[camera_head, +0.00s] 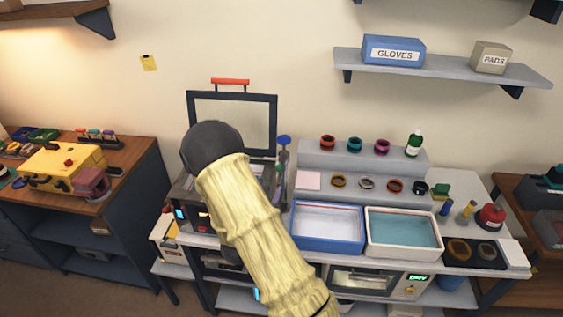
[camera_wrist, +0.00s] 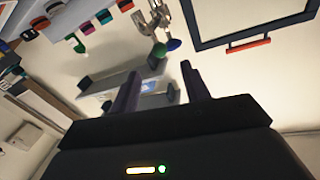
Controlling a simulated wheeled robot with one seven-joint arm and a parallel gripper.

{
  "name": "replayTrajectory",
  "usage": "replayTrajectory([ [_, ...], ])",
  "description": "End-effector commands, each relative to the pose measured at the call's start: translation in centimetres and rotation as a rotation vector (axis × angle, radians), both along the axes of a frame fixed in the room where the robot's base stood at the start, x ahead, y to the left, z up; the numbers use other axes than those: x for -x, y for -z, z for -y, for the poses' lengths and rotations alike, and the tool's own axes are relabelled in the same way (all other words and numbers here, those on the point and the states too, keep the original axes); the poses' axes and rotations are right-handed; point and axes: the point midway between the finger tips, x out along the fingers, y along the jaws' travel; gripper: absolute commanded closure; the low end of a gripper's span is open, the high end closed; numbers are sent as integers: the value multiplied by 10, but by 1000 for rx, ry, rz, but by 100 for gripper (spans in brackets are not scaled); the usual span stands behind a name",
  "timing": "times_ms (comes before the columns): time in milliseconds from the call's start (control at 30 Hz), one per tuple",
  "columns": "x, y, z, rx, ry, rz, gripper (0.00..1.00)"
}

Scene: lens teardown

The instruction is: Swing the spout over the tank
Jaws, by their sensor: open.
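In the head view, a dark box-shaped tank unit (camera_head: 186,213) stands left of my arm, its framed lid (camera_head: 274,125) raised with a red handle on top. My arm hides much of it. Beside it stands a grey post (camera_head: 281,178) with a blue knob, which may be the spout's stand; the spout's direction is unclear. In the wrist view, metal fittings (camera_wrist: 151,17) with blue and green knobs appear upside down, left of the lid frame (camera_wrist: 194,22). My gripper (camera_wrist: 161,70) is open and empty, its fingertips apart from these fittings. My gripper is hidden in the head view.
Right of the post are a blue-rimmed tray (camera_head: 297,242) and a white-rimmed basin (camera_head: 376,252) of teal liquid. A stepped rack (camera_head: 313,158) holds several coloured rings. A wall shelf (camera_head: 440,72) carries boxes above. A wooden bench (camera_head: 130,158) stands left, across a gap.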

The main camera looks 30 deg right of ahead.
Motion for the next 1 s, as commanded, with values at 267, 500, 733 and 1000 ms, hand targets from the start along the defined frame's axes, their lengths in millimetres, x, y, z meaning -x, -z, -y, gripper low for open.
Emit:
replayTrajectory([
  [267,-35,-3,37,0,3,0,54],
  [500,-64,-4,67,0,3,0,54],
  [733,-84,-1,85,1,1,-1,54],
  [1000,-86,0,88,0,0,-1,54],
])
